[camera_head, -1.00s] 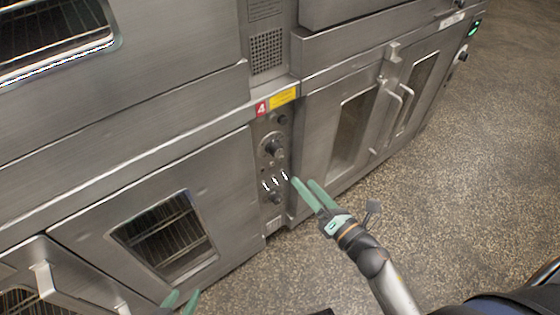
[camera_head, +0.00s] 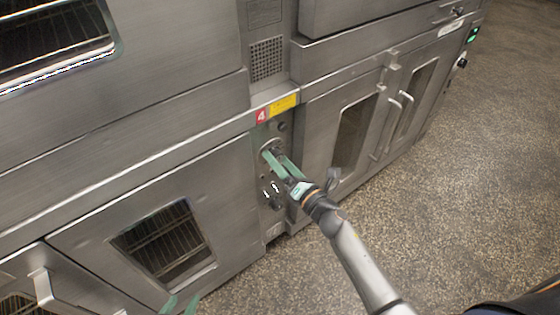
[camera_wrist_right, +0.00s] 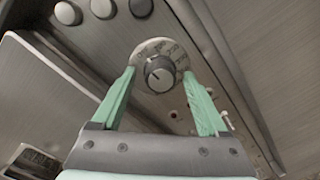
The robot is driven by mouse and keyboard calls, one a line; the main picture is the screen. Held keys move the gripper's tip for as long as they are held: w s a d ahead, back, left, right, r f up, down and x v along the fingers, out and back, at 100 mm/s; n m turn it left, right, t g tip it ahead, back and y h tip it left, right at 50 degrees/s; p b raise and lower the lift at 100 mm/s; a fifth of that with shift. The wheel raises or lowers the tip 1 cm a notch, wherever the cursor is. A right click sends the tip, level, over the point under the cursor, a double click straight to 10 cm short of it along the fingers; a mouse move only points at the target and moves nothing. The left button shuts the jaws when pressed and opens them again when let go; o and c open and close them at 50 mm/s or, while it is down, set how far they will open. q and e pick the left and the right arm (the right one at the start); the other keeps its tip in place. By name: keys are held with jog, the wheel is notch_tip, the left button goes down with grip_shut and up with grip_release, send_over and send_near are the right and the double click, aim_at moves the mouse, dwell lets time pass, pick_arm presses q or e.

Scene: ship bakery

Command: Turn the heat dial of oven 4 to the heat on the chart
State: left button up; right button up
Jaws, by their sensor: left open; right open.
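The heat dial (camera_wrist_right: 160,73) is a dark round knob with a pale pointer line on a light marked disc, seen in the right wrist view. In the head view the dial sits on the narrow panel under the red "4" label (camera_head: 262,116), mostly hidden by my right gripper. My right gripper (camera_head: 275,155) is open, its green fingers pointing at the panel. In the wrist view the fingers (camera_wrist_right: 160,95) stand one on each side of the dial, apart from it. My left gripper (camera_head: 180,303) shows only its green fingertips at the bottom edge. No chart is in view.
Small switches (camera_head: 271,188) and a lower knob (camera_head: 275,203) are below the dial. Round buttons (camera_wrist_right: 100,8) lie beside it in the wrist view. An oven door with a window (camera_head: 165,240) is left of the panel, and handled doors (camera_head: 385,110) are right. The speckled floor (camera_head: 440,190) is clear.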

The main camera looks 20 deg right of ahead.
jog(key=shift+c, duration=0.3)
grip_shut()
dwell(0.3)
